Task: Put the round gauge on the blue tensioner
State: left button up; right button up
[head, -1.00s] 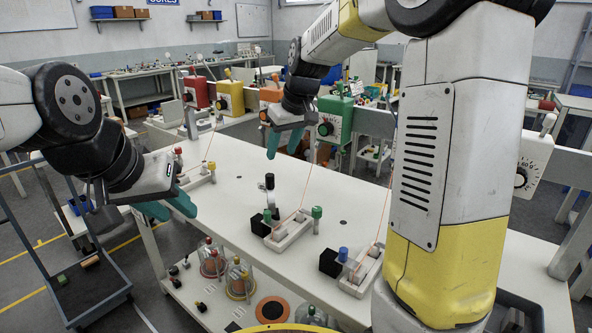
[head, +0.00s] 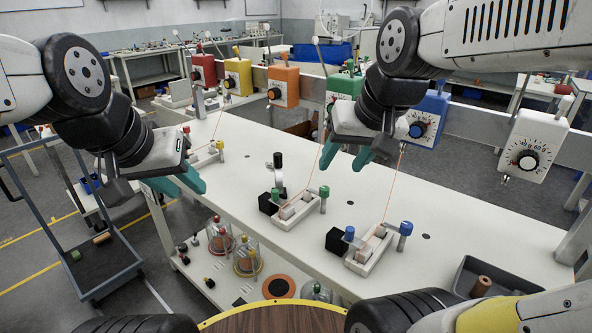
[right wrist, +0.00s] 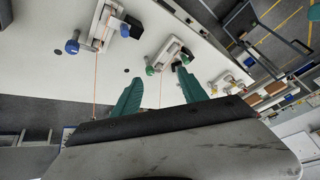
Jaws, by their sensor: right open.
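The blue tensioner (head: 431,112) appears to be the blue box with a round dial on the rail behind the table. An orange line runs from it down to a white block (head: 371,250) with blue knobs. I cannot clearly identify the round gauge; a small upright item with a round black top (head: 278,160) stands on the table behind the green-knobbed block (head: 298,211). My right gripper (head: 347,158) is open and empty above the table, left of the blue tensioner; its fingers also show in the right wrist view (right wrist: 160,82). My left gripper (head: 182,184) looks open and empty at the table's left edge.
Red (head: 204,70), yellow (head: 238,75), orange (head: 284,86), green (head: 343,88) and white (head: 533,146) dial boxes hang along the rail. A grey bin (head: 462,275) stands at the right. Orange lines cross above the table. The table's right part is mostly clear.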

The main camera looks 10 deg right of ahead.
jog(key=w+a+f+m+g+h, duration=0.1)
jog(key=w+a, duration=0.3)
jog(key=w, duration=1)
jog(key=m+h, duration=0.1)
jog(key=h, duration=0.1)
send_over(278, 154)
jog(key=s, duration=0.3)
jog(key=f, duration=0.7)
jog(key=shift+w+a+f, duration=0.15)
jog(key=shift+w+a, duration=0.1)
jog(key=shift+a, duration=0.1)
jog(key=x, duration=0.7)
jog(key=shift+w, duration=0.1)
grip_shut()
